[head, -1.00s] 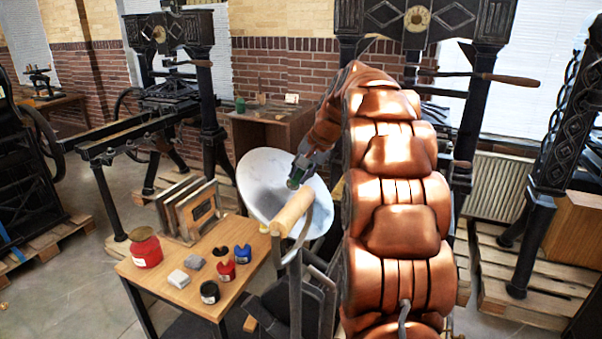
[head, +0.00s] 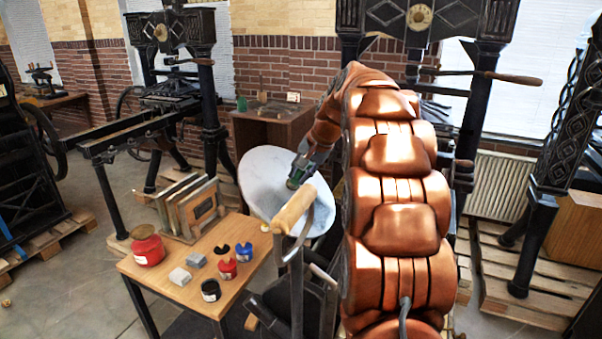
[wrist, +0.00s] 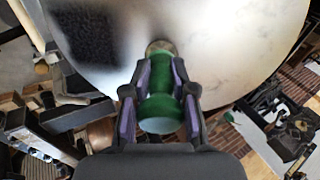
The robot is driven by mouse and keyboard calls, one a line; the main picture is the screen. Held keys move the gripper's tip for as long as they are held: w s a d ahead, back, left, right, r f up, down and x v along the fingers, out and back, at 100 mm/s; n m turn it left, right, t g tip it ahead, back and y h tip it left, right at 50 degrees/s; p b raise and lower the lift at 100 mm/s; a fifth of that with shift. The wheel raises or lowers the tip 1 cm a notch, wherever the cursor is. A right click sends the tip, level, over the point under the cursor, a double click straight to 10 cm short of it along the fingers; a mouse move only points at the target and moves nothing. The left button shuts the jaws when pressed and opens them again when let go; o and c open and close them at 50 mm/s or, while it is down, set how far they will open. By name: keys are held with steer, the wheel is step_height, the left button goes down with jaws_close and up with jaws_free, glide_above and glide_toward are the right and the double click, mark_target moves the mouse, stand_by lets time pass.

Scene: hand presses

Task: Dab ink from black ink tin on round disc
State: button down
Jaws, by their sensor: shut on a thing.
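The large round disc (head: 262,172) is pale and tilted behind a pale wooden roller-shaped handle. In the wrist view the disc (wrist: 240,40) fills the top, with a dark, grainy patch at its upper left. My gripper (wrist: 160,92) is shut on a green dabber (wrist: 160,112), whose tip points at the disc near its lower edge in this view; I cannot tell whether it touches. In the head view my gripper (head: 300,172) is over the disc's right part. A black ink tin (head: 210,290) with a pale label stands at the front of the wooden table.
The wooden handle (head: 293,209) is close in front of the disc. Iron presses stand around.

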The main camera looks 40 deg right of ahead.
stand_by(0.4)
steer(key=shift+d+p+v, duration=0.25)
steer(key=shift+p+v, duration=0.1)
steer(key=shift+v, duration=1.1)
steer(key=shift+d+p+v, duration=0.2)
steer(key=shift+p+v, duration=0.15)
steer(key=shift+v, duration=1.1)
steer(key=shift+s+f, duration=0.15)
steer(key=shift+f, duration=0.05)
